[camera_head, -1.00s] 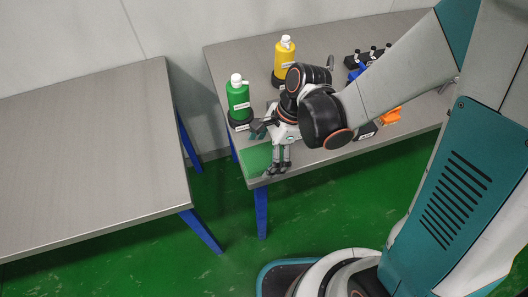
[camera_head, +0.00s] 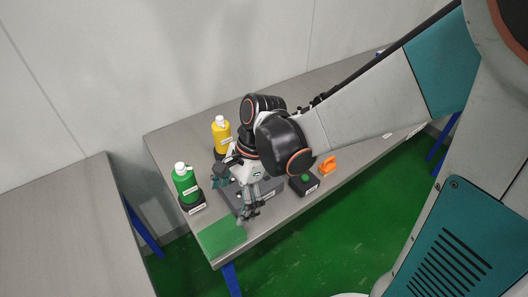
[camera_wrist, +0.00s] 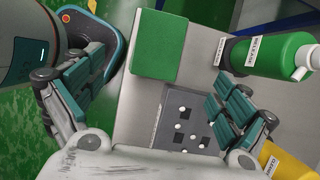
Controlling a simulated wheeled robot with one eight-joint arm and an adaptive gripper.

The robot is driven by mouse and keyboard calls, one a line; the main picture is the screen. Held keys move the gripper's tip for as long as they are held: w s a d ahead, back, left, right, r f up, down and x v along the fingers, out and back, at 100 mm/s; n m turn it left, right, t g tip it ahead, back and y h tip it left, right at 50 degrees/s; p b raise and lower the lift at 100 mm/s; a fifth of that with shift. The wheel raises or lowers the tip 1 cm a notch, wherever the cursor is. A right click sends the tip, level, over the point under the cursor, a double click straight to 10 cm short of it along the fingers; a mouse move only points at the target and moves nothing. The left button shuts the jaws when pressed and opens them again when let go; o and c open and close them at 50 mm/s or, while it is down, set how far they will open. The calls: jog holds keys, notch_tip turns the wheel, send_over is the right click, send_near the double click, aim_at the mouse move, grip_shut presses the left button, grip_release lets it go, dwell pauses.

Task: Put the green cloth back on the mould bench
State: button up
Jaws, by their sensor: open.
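The green cloth (camera_head: 222,236) lies flat at the left end corner of the bench with bottles (camera_head: 290,208). It also shows as a green square in the wrist view (camera_wrist: 160,45), at the bench's edge. My gripper (camera_head: 246,214) is over the bench, just beside the cloth's right side in the head view. In the wrist view my gripper's jaws (camera_wrist: 155,98) are wide apart with nothing held between them, and the cloth is beyond them. I cannot tell the exact height of the fingertips above the bench.
A green bottle (camera_head: 186,184) and a yellow bottle (camera_head: 221,136) stand on dark bases near the cloth. A grey plate with dark square recesses (camera_wrist: 178,108) is beside it. A black box (camera_head: 304,185) and an orange item (camera_head: 327,165) lie rightward. A bare table (camera_head: 60,230) stands left.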

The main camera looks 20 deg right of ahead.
jog(key=s+d+r+n+t+h, duration=0.2)
jog(key=d+r+n+t, duration=0.2)
jog(key=d+r+n, duration=0.2)
jog(key=s+d+r+n+t+h, duration=0.2)
jog(key=d+r+n+t, duration=0.2)
jog(key=d+r+n, duration=0.2)
jog(key=shift+s+d+r+n, duration=0.3)
jog(key=shift+d+n, duration=0.5)
jog(key=shift+n, duration=0.4)
